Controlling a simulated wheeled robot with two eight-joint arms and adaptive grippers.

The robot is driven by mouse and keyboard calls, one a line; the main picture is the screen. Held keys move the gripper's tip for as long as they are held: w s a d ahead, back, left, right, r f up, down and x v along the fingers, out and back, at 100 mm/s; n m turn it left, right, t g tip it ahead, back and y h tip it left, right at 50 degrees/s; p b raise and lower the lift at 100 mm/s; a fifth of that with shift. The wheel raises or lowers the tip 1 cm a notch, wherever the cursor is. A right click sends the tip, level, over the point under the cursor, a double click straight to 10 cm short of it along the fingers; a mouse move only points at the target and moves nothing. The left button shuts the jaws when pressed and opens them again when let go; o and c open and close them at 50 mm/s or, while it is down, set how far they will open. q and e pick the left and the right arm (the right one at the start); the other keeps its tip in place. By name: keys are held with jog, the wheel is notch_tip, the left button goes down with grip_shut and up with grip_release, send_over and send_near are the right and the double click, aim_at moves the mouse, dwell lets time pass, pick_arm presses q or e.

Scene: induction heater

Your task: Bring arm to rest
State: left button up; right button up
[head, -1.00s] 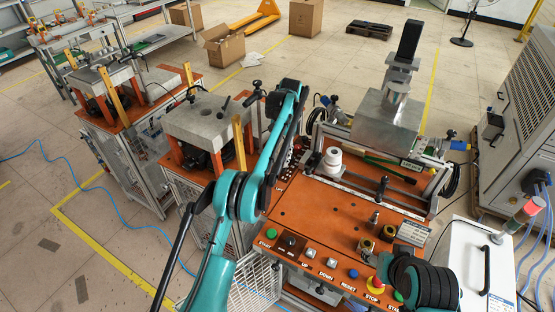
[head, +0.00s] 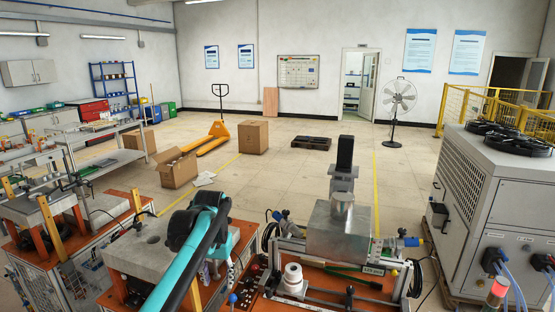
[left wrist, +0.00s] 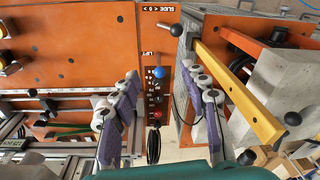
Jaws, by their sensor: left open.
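My left arm (head: 193,262) rises from the bottom of the head view, with its dark wrist end beside the grey block of the left machine. The fingers of my left gripper (left wrist: 163,82) show in the left wrist view, spread apart with nothing between them. Beyond the gap is a dark control strip with a blue knob (left wrist: 159,72) and a red button (left wrist: 156,115). I cannot tell how far the fingers are from it. In the head view the gripper is mostly hidden behind the wrist. My right arm and gripper do not show.
The induction heater bench stands at the bottom centre, with a metal box (head: 340,232) and a white cylinder (head: 293,278). A yellow bar (left wrist: 240,92) is close to the right finger. A large grey chiller (head: 475,215) stands right. Open floor (head: 310,175) lies behind.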

pick_arm(q)
jog(key=s+f+t+b, duration=0.1)
jog(key=s+f+t, duration=0.2)
jog(key=s, duration=0.9)
jog(key=s+a+f+t+b, duration=0.1)
jog(key=s+f+t, duration=0.2)
jog(key=s+f, duration=0.4)
jog(key=s, duration=0.6)
jog(key=shift+a+n, duration=0.2)
jog(key=shift+n, duration=0.2)
